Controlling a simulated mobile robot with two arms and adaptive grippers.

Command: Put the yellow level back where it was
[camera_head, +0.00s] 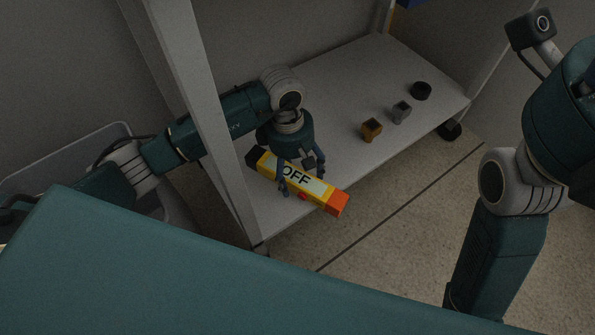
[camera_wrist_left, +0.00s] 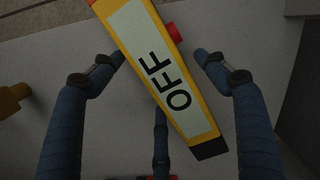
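The yellow level (camera_head: 325,194) is a long bar with a white "OFF" panel, an orange end and a black end. It lies over the front left part of the grey shelf, its orange end towards the front edge. I cannot tell whether it rests flat. My left gripper (camera_head: 303,184) is above it with fingers on both sides. In the left wrist view, the level (camera_wrist_left: 158,70) runs diagonally between the fingertips (camera_wrist_left: 160,58); a gap shows at the right finger, and the left fingertip is close to or touching its edge. My right gripper is out of view.
The shelf (camera_head: 345,100) also holds a brown block (camera_head: 371,129), a grey block (camera_head: 401,112) and a black round piece (camera_head: 421,91) to the right. A grey upright post (camera_head: 205,100) stands close to my left arm. A grey bin (camera_head: 60,160) is at the left.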

